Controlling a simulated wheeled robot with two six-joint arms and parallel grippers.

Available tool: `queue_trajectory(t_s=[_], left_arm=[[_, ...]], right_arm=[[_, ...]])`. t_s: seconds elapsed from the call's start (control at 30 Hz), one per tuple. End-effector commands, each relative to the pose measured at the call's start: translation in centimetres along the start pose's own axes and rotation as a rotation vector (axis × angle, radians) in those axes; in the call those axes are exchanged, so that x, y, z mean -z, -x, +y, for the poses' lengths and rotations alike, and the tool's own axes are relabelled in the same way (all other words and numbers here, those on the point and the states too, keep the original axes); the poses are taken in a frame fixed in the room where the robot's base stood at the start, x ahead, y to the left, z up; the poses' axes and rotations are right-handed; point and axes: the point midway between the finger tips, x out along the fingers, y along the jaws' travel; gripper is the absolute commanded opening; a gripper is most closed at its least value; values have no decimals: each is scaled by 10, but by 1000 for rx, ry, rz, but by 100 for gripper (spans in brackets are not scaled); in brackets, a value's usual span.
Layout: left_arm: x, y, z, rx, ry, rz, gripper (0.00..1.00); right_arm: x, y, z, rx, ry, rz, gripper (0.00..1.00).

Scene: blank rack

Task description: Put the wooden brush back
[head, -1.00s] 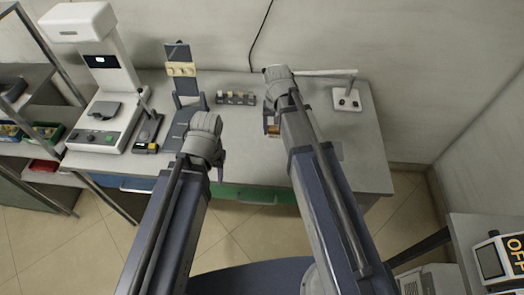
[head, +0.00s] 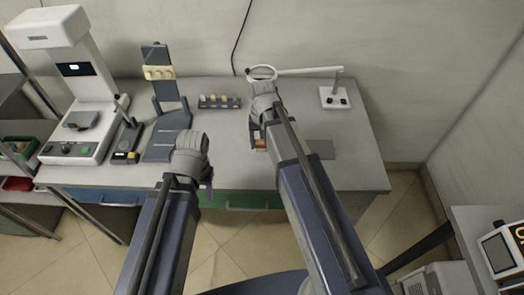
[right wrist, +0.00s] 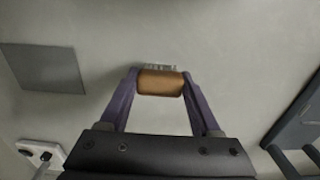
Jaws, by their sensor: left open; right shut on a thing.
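The wooden brush (right wrist: 160,83) is between the two purple fingers of my right gripper (right wrist: 158,84), which is shut on it. Its brown wooden body faces the camera and pale bristles show past its far edge. In the head view, a bit of the brush (head: 260,146) shows at my right gripper (head: 257,141), over the middle of the table. I cannot tell whether the brush touches the tabletop. My left gripper (head: 208,186) is open and empty at the table's front edge, mostly hidden by its wrist.
A grey flat plate (head: 320,149) lies right of my right gripper. The table (head: 355,170) also bears a small rack of pale pieces (head: 219,102), a dark stand (head: 165,112), a white instrument (head: 88,110) and a magnifier lamp (head: 334,97). The front right is clear.

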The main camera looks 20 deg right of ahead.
Motion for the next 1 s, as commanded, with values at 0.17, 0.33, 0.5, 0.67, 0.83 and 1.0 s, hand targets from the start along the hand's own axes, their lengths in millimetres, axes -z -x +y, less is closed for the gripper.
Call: queue_trajectory(t_s=[0.17, 0.33, 0.5, 0.67, 0.83, 1.0], left_arm=[[2, -28, 3, 0, 0, 0, 50], [2, -31, 3, 0, 0, 0, 50], [2, -30, 3, 0, 0, 0, 50], [2, -35, 3, 0, 0, 0, 50], [2, -33, 3, 0, 0, 0, 50], [2, -33, 3, 0, 0, 0, 50]], right_arm=[[0, -28, 0, 0, 0, 0, 20], [0, -32, 0, 0, 0, 0, 20], [0, -30, 0, 0, 0, 0, 20], [0, -35, 0, 0, 0, 0, 20], [0, -34, 0, 0, 0, 0, 82], [0, -34, 0, 0, 0, 0, 94]])
